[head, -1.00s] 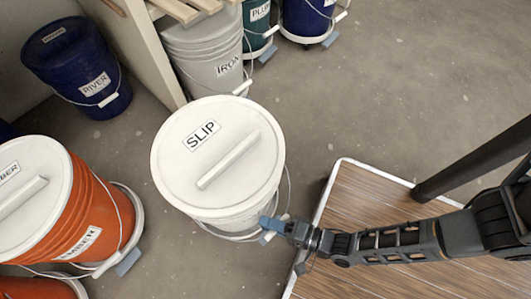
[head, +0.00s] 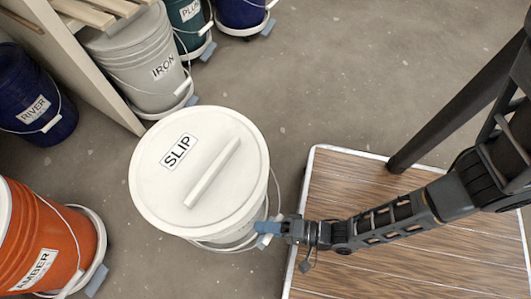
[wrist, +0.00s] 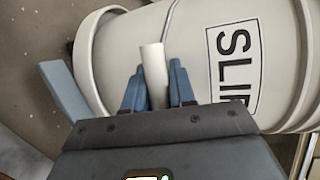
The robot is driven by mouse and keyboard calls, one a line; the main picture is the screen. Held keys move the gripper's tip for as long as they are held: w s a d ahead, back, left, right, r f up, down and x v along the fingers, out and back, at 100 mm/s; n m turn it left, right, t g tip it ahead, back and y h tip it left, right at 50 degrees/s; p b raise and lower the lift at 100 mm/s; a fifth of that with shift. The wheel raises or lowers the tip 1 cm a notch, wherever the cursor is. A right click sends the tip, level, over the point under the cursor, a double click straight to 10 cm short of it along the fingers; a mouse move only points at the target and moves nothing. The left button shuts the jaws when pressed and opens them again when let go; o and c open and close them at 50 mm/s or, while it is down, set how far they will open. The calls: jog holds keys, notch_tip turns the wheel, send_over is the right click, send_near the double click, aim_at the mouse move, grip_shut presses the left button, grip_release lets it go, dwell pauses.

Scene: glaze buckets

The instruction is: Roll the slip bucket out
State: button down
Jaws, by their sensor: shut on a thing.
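The slip bucket (head: 165,195) is white with a lidded top, a raised bar on the lid and a "SLIP" label. It stands upright on the floor side, left of a wood-topped platform, on a pale round base only partly seen. My gripper (head: 268,230) is at its lower right side. In the wrist view, the blue fingers of my gripper (wrist: 157,90) are shut on the white handle grip (wrist: 153,62) of the slip bucket (wrist: 200,45). A blue tab (wrist: 66,92) sticks out from its base at the left.
The orange amber bucket (head: 55,235) stands at lower left, the blue river bucket (head: 40,95) behind it. The grey iron bucket (head: 135,70) stands by a wooden shelf post (head: 75,60). The wood-topped platform (head: 335,190) is close on the right. Open floor (head: 330,70) lies beyond.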

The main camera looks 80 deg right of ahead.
jog(key=shift+f, duration=0.1)
jog(key=c, duration=1)
grip_release()
jog(key=shift+c, duration=0.2)
jog(key=shift+s, duration=0.1)
jog(key=s+r+p, duration=0.1)
jog(key=s, duration=0.6)
jog(key=shift+s+d+r, duration=0.25)
jog(key=shift+d, duration=0.1)
jog(key=w+d+r+n+p, duration=0.1)
jog(key=r+n+p, duration=0.5)
jog(key=r, duration=1.6)
jog(key=w+d+r+n+h+p, duration=0.1)
jog(key=r+n+p, duration=0.5)
jog(key=r+p, duration=0.9)
jog(key=w+d+r+n+g+p, duration=0.1)
jog(key=r+n+p, duration=0.4)
jog(key=r, duration=2.5)
jog(key=w+d+p, duration=0.1)
jog(key=p, duration=0.5)
jog(key=shift+d+r+n, duration=0.2)
jog(key=shift+r+n, duration=0.15)
jog(key=shift+n, duration=0.05)
